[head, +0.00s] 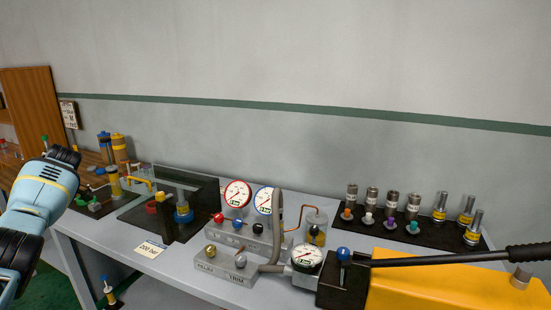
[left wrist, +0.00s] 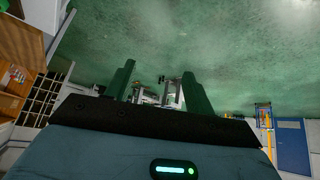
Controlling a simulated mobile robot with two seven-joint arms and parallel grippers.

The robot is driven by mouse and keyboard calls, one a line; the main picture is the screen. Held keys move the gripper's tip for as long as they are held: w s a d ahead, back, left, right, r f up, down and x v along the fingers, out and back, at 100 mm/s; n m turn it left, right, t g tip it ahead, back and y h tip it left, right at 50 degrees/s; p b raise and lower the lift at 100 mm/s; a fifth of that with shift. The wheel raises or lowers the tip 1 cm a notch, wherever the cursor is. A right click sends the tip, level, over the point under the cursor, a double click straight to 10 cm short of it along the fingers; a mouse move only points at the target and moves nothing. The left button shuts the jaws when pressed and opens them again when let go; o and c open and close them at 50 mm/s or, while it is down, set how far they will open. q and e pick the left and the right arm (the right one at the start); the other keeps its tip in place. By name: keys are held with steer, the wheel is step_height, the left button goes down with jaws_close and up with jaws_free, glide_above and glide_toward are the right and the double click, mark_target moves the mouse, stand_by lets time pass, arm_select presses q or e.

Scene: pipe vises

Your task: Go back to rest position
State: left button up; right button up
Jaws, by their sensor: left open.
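My left arm comes in from the left edge of the head view, pale blue with a dark wrist end. My left gripper (left wrist: 157,75) shows in the left wrist view with its two dark green fingers apart and nothing between them. In the head view its dark end (head: 62,156) is at the far left, in front of the bench's left end and clear of the gauges. The gripper's fingers are mostly hidden there. My right gripper is in neither view.
The grey bench (head: 145,285) carries a dark open-sided box (head: 203,199), a red-rimmed gauge (head: 237,193), a blue-rimmed gauge (head: 263,200), a yellow pump body (head: 430,285) with a black lever (head: 460,256), and a black tray (head: 345,216) of fittings. A wall stands behind.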

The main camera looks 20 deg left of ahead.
arm_select(q)
steer(key=s+a+r+n, duration=0.1)
steer(key=s+a, duration=0.3)
steer(key=s, duration=0.1)
steer(key=w+d+f+m+t+y, duration=0.2)
steer(key=w+f+m+y, duration=0.15)
steer(key=f+m, duration=0.35)
steer(key=w+d+f+m+t+y, duration=0.2)
steer(key=w+f+m+t, duration=0.15)
steer(key=f+m, duration=0.35)
steer(key=s+d+f+m+t+h, duration=0.3)
steer(key=d+f+m+t+h, duration=0.2)
steer(key=d+f+m, duration=0.95)
steer(key=s+d+f+m+h, duration=0.4)
steer(key=s+d, duration=0.5)
steer(key=d, duration=0.3)
steer(key=s+d+f+m+h, duration=0.4)
steer(key=s+d, duration=0.5)
steer(key=d, duration=0.4)
steer(key=s+d+f+n+t, duration=0.1)
steer(key=d+n, duration=0.4)
steer(key=d, duration=0.4)
steer(key=s+d+f+n, duration=0.1)
steer(key=d+n, duration=0.3)
steer(key=d, duration=0.5)
steer(key=shift+s+d+f+n+t+h, duration=0.25)
steer(key=shift+d+f+n+t+h, duration=0.1)
steer(key=shift+d+f, duration=0.05)
